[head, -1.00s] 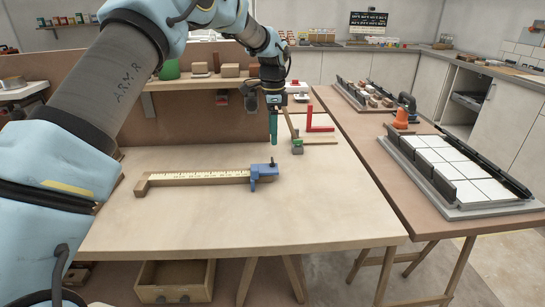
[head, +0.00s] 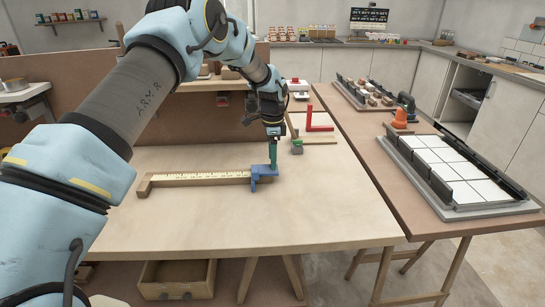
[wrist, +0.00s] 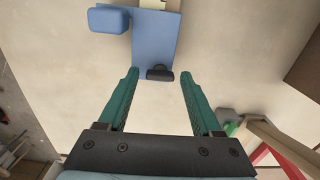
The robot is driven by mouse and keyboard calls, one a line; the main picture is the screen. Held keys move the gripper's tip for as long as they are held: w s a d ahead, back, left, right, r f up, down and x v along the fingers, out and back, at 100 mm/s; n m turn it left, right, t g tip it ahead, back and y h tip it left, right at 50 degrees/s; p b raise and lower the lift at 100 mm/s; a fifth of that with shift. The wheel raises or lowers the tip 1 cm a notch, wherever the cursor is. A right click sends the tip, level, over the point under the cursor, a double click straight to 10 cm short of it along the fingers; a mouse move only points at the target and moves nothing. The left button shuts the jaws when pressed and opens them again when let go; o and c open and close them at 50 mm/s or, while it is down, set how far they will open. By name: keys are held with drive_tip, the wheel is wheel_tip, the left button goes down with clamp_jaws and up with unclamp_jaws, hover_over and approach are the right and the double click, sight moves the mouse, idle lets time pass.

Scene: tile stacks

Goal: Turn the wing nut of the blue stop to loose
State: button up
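The blue stop (head: 262,176) sits at the right end of the wooden ruler bar (head: 200,178) on the workbench. It also shows at the top of the wrist view (wrist: 155,45). Its dark wing nut (wrist: 159,73) lies crosswise at the near edge of the stop in the wrist view. My gripper (wrist: 158,75) is open, its two green fingers pointing at the stop with the wing nut between their tips in the picture. In the head view my gripper (head: 273,160) is just above and behind the stop. I cannot tell whether the fingertips touch anything.
A red square (head: 320,122) and a small green-and-grey item (head: 297,147) lie behind and right of the stop. A wooden drawer (head: 176,279) is under the bench. The bench top (head: 310,205) in front is clear. White tiles (head: 455,170) lie on the right table.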

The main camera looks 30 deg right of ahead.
clamp_jaws()
idle(0.3)
drive_tip(key=shift+n, duration=0.3)
drive_tip(key=n+b, duration=0.2)
drive_tip(key=n, duration=0.1)
drive_tip(key=shift+n, duration=0.3)
drive_tip(key=n+b, duration=0.1)
drive_tip(key=n, duration=0.3)
drive_tip(key=shift+n, duration=0.3)
drive_tip(key=n+b, duration=0.1)
drive_tip(key=n, duration=0.3)
drive_tip(key=shift+r+n, duration=0.1)
drive_tip(key=shift+n, duration=2.1)
